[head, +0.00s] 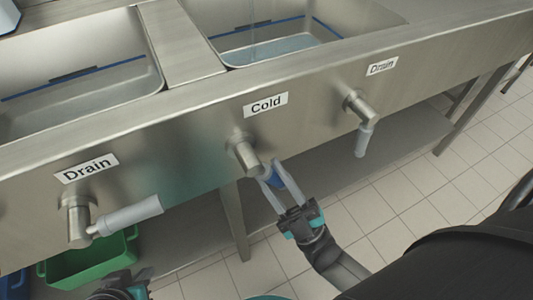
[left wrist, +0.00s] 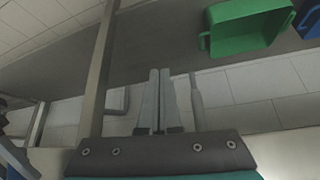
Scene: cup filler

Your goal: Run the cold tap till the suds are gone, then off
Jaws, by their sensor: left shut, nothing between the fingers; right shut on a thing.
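The cold tap (head: 243,154) sticks out of the steel front under the "Cold" label (head: 266,104). I see no clear suds in the visible part; the basin's far side is cut off. My left gripper is low at the bottom left of the head view; in the left wrist view its fingers (left wrist: 158,75) are together and empty.
The left drain lever (head: 130,215) points right; the right drain lever (head: 363,138) points down. A green bin (head: 62,270) stands below on the left, also in the left wrist view (left wrist: 238,30), with a blue bin (left wrist: 308,18) beside it. A table leg (head: 235,222) stands below the cold tap.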

